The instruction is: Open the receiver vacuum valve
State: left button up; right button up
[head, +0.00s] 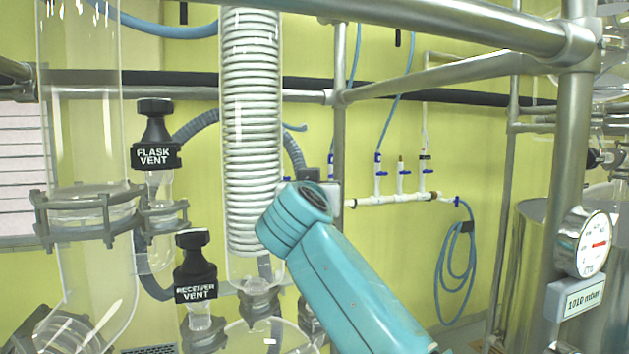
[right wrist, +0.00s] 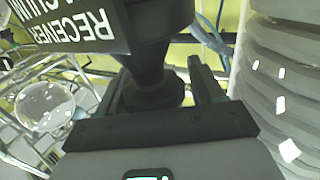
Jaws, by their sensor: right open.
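The receiver vacuum valve (right wrist: 152,65) fills the top of the right wrist view. It has a black body that narrows to a neck, and a black label plate (right wrist: 70,22) reading RECEIVER upside down, with a partly cut-off second line. My right gripper (right wrist: 157,92) is open, with its two fingers on either side of the valve's neck; I cannot tell whether they touch it. In the head view my teal right arm comes in from the lower right, and the gripper and this valve are hidden there. My left gripper is in neither view.
The black receiver vent valve (head: 196,268) and flask vent valve (head: 156,135) stand left of my arm. A glass coil condenser (head: 252,130) rises close behind it. Metal frame bars (head: 450,30) cross above, and a pressure gauge (head: 582,242) is at right.

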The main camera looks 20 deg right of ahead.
jog(key=shift+d, duration=0.2)
jog(key=shift+s+d, duration=0.1)
jog(key=shift+s, duration=0.2)
jog(key=shift+s+r, duration=0.15)
jog(key=shift+s, duration=0.05)
jog(key=shift+w+a, duration=0.2)
jog(key=shift+a, duration=0.1)
jog(key=c, duration=0.7)
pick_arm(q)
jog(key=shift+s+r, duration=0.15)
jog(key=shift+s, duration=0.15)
pick_arm(e)
jog(key=shift+d, duration=0.15)
jog(key=shift+s+n+t+y, duration=0.1)
jog(key=shift+n+t+y, duration=0.2)
jog(key=shift+n+y, duration=0.7)
jog(key=shift+y, duration=0.5)
jog(key=shift+a+n+t+y, duration=0.25)
jog(key=shift+n+y, duration=0.45)
jog(key=shift+y, duration=0.35)
jog(key=shift+a+n+t+y, duration=0.1)
jog(key=shift+n+t+y, duration=0.15)
jog(key=shift+n+y, duration=0.65)
